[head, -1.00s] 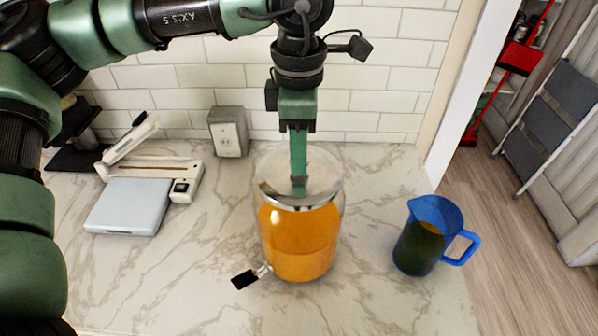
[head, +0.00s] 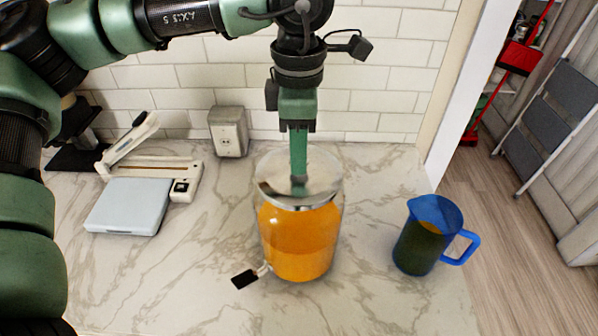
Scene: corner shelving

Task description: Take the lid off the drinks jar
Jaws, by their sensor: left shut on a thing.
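The drinks jar (head: 300,240) stands upright on the marble counter, a clear glass jar with orange liquid and a tap with a black handle (head: 244,279) at its lower left. Its lid (head: 282,203), a shiny metal-rimmed disc, appears to sit at the top of the jar. My left gripper (head: 299,186) points straight down from above and is shut on the lid's knob at the centre. The fingers cover the knob. Whether there is any gap between lid and jar cannot be told. My right gripper is not in view.
A blue pitcher (head: 432,236) with dark contents stands right of the jar. A flat pale scale (head: 128,205) and a white device (head: 150,170) lie at left. The counter (head: 190,280) is clear in front.

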